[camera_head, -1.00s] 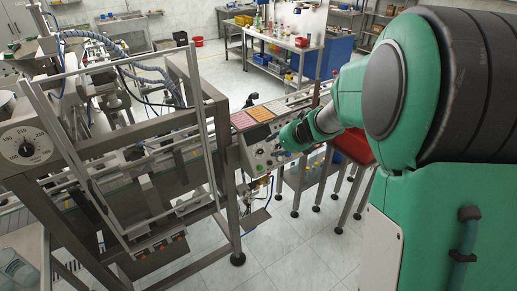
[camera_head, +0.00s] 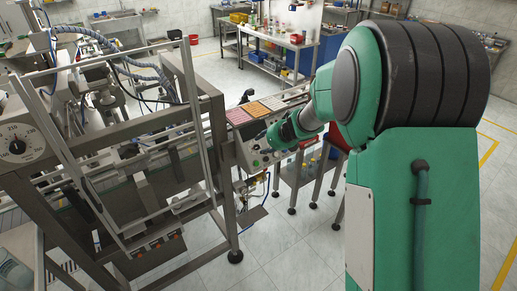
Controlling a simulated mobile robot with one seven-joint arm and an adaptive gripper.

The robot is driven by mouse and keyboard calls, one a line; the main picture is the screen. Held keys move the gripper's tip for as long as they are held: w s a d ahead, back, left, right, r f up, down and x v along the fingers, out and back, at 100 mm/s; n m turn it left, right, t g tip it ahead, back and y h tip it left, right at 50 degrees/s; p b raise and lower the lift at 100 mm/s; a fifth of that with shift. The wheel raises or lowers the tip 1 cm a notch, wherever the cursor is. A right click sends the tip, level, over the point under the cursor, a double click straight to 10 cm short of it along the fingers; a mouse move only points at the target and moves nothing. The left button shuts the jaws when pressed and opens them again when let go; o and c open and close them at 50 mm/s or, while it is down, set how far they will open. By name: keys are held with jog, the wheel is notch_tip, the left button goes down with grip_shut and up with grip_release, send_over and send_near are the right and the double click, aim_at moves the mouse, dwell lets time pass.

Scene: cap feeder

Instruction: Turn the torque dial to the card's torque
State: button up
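A round white dial (camera_head: 20,143) with a dark hub and printed numbers is on the metal frame at the far left. I cannot tell if it is the torque dial. A sloped grey control panel (camera_head: 243,157) with knobs and buttons is near the middle. Pink (camera_head: 239,115), orange (camera_head: 258,109) and pale (camera_head: 273,102) cards or sheets lie along its upper part; their text is too small to read. My green arm reaches from the right to the panel. My gripper (camera_head: 266,143) is at the panel, small and partly hidden by my wrist, so its fingers cannot be made out.
The metal machine frame (camera_head: 218,150) with upright guard bars stands left of the panel. A red bin (camera_head: 338,133) on a stand is behind my arm. A workbench (camera_head: 280,42) with bottles stands at the back. Tiled floor is open in front of the panel.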

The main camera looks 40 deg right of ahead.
aim_at(257, 147)
jog(key=shift+b+x, duration=0.55)
jog(key=shift+x, duration=2.9)
grip_shut()
